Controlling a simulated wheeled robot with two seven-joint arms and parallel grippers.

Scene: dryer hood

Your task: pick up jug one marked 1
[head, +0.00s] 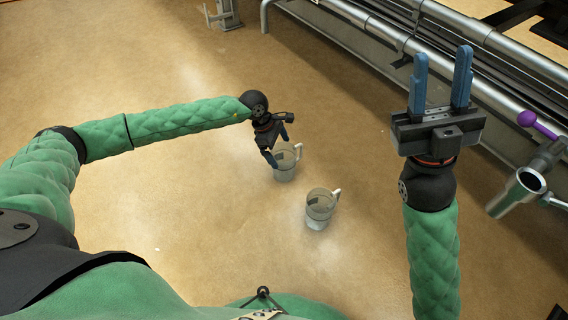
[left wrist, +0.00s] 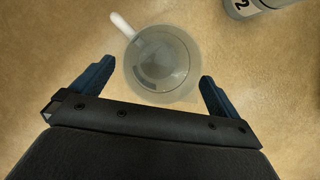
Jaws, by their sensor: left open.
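A clear jug (head: 287,168) with a pale handle stands upright on the tan floor, right under my left gripper (head: 277,147). In the left wrist view I look down into this jug (left wrist: 162,64), which lies between the two blue fingers. The left gripper is open, with a gap on each side of the jug. No mark on this jug can be read. A second jug (head: 320,205) stands nearer to me and to the right. It shows partly in the left wrist view (left wrist: 258,6), marked 2. My right gripper (head: 441,60) is open and empty, pointing up.
Metal pipes and a rail (head: 440,45) run along the upper right. A metal stand (head: 225,14) is at the top. The floor around the jugs is clear.

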